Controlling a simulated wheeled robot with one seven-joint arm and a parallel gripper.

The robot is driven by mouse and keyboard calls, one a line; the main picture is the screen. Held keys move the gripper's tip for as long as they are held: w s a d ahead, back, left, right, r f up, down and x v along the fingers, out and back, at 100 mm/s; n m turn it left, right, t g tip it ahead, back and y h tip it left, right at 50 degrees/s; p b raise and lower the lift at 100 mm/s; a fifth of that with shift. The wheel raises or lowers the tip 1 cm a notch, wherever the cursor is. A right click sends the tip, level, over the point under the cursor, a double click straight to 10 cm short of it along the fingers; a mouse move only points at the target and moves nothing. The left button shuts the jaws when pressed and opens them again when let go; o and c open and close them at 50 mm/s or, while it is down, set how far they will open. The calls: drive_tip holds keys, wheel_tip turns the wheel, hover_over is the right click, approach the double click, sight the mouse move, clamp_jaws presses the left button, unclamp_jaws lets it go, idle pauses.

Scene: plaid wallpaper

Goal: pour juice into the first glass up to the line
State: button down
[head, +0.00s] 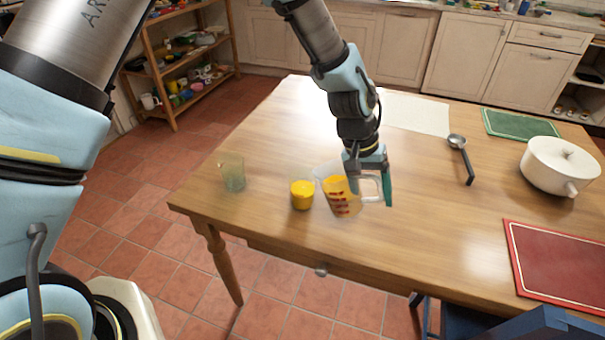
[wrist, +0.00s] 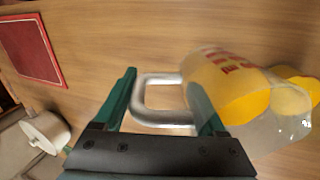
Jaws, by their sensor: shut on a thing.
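A clear jug (head: 340,194) with red markings and orange-yellow juice is tilted to the left, its mouth close to a glass full of yellow juice (head: 302,195). My gripper (head: 372,184) is shut on the jug's handle. In the wrist view my gripper (wrist: 164,92) has the pale handle between its green fingers, and the jug (wrist: 225,85) leans with juice near its rim. Part of the yellow glass (wrist: 301,83) shows behind the rim. A greenish, seemingly empty clear glass (head: 232,173) stands further left. I cannot make out a line on either glass or a stream.
The wooden table (head: 260,130) is clear behind the glasses. To the right are a ladle (head: 460,152), a white lidded pot (head: 560,168), a green mat (head: 520,124) and a red mat (head: 560,265). The glasses stand near the table's left and front edges.

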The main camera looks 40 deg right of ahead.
sight(367, 174)
drive_tip(key=w+r+g+p, duration=0.1)
drive_tip(key=r, duration=0.1)
drive_tip(key=w+a+r+g+h+p, duration=0.1)
drive_tip(key=r, duration=0.2)
drive_tip(key=w+r+g+p, duration=0.1)
drive_tip(key=r, duration=0.1)
drive_tip(key=shift+a+r+h+p, duration=0.25)
drive_tip(key=shift+h+p, duration=0.05)
drive_tip(key=shift+p, duration=0.05)
drive_tip(key=shift+s+f+b, duration=0.1)
drive_tip(key=shift+f+b, duration=0.1)
drive_tip(key=shift+b, duration=0.15)
drive_tip(key=shift+r+g, duration=0.1)
drive_tip(key=shift+g, duration=0.3)
drive_tip(key=shift+w+a+r+h, duration=0.15)
drive_tip(key=shift+w+h, duration=0.15)
idle(0.5)
